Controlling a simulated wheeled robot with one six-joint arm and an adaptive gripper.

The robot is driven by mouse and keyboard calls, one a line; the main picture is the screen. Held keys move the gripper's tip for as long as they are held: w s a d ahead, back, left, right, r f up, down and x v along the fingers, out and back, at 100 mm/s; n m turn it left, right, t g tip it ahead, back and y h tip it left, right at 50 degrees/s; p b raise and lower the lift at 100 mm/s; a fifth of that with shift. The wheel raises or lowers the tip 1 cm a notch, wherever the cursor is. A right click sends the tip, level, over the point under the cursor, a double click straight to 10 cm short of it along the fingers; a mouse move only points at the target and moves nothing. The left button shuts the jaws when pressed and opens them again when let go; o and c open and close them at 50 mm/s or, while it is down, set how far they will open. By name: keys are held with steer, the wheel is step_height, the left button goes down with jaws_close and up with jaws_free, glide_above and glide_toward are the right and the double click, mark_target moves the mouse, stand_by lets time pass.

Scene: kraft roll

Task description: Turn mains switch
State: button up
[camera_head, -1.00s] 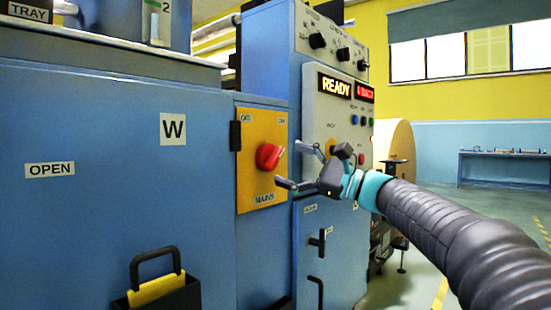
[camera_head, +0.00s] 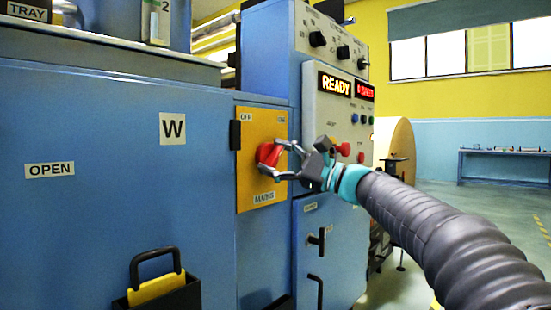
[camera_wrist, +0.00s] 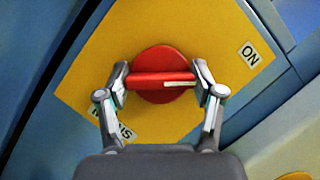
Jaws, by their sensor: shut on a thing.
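The mains switch is a red rotary knob (camera_head: 266,154) on a yellow plate (camera_head: 262,122) on the blue cabinet. In the wrist view the red knob (camera_wrist: 160,91) has a raised bar across its round base, with a white mark toward the right end of the bar. My gripper (camera_head: 272,160) is at the knob. In the wrist view its two fingers (camera_wrist: 161,84) sit at the two ends of the bar, shut on it. The plate carries an "ON" label (camera_wrist: 249,54) at right, and the "MAINS" label (camera_wrist: 112,124) is partly hidden by the left finger.
A control panel with a "READY" display (camera_head: 335,84), knobs and buttons stands just right of the switch. Black handles (camera_head: 317,240) stick out of the cabinet below. A black holder (camera_head: 163,291) with a yellow item hangs at lower left. Open floor lies to the right.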

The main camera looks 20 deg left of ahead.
steer(key=shift+n, duration=0.3)
steer(key=n, duration=0.2)
steer(key=n+g+h+p, duration=0.1)
steer(key=shift+r+n+g, duration=0.15)
steer(key=shift+n+g, duration=0.15)
steer(key=shift+n, duration=0.1)
steer(key=n+h+p, duration=0.1)
steer(key=n, duration=0.1)
steer(key=n+h, duration=0.1)
steer(key=n, duration=0.2)
steer(key=shift+n+g+p, duration=0.3)
steer(key=shift+p, duration=0.05)
steer(key=n+h, duration=0.1)
steer(key=n, duration=0.3)
steer(key=shift+h+p, duration=0.4)
steer(key=shift+n+t+h, duration=0.6)
steer(key=shift+n+t, duration=0.2)
steer(key=shift+n, duration=0.7)
steer(key=o, duration=1.1)
steer(key=shift+o, duration=0.2)
